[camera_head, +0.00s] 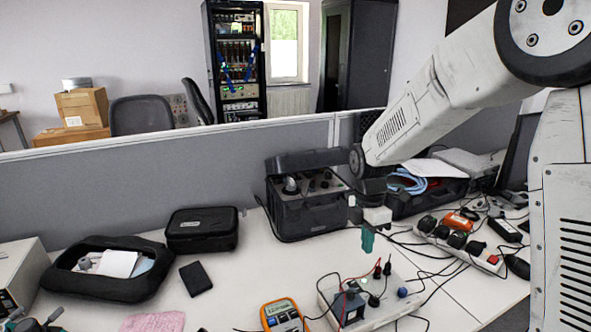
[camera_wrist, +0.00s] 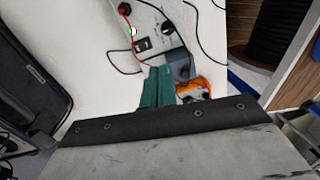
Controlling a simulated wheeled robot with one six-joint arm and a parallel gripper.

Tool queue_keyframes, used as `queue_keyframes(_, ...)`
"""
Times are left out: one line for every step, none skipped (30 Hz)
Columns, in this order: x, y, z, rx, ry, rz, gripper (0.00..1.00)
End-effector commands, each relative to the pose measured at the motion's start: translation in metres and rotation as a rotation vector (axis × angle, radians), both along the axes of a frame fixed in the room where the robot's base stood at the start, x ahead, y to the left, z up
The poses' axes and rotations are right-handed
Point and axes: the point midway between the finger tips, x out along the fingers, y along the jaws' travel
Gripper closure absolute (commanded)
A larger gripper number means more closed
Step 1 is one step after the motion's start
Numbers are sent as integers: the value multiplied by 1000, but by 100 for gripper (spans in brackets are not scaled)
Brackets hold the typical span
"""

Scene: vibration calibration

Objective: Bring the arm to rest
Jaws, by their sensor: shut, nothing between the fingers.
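My gripper (camera_head: 367,241) hangs from my white arm on the right side of the head view, its teal fingers pointing down. The fingers are shut with nothing between them. They are above the table, behind and above a white box with leads and knobs (camera_head: 385,304). In the wrist view the teal fingers (camera_wrist: 157,88) are together, and the white box (camera_wrist: 158,28) with its dark switch shows beyond them.
An open black case (camera_head: 308,212) stands left of my gripper. A power strip (camera_head: 459,243) with several plugs lies to the right. An orange multimeter (camera_head: 282,316), a black bag (camera_head: 108,268) and a dark wallet-like item (camera_head: 196,278) are on the table. A grey partition (camera_head: 150,190) runs behind.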

Motion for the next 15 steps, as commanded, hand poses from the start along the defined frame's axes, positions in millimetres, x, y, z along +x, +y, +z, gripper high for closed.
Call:
queue_keyframes(-3,0,-1,-9,8,-65,100)
queue_keyframes(-7,0,-3,-17,18,-117,100)
queue_keyframes(-14,-1,-6,-30,37,-192,100)
queue_keyframes(-21,-1,-6,-42,49,-253,100)
queue_keyframes(-28,-2,-5,-54,57,-316,100)
queue_keyframes(-37,-3,-1,-70,63,-403,100)
queue_keyframes(-45,-4,4,-82,66,-468,100)
queue_keyframes(-53,-5,9,-93,67,-535,100)
queue_keyframes(-65,-6,17,-108,66,-627,100)
queue_keyframes(-74,-8,24,-120,64,-698,100)
queue_keyframes(-84,-9,31,-131,61,-770,100)
queue_keyframes(-97,-11,41,-144,54,-866,100)
queue_keyframes(-107,-12,48,-152,48,-935,100)
queue_keyframes(-118,-14,55,-160,42,-1003,100)
queue_keyframes(-132,-16,64,-170,33,-1092,100)
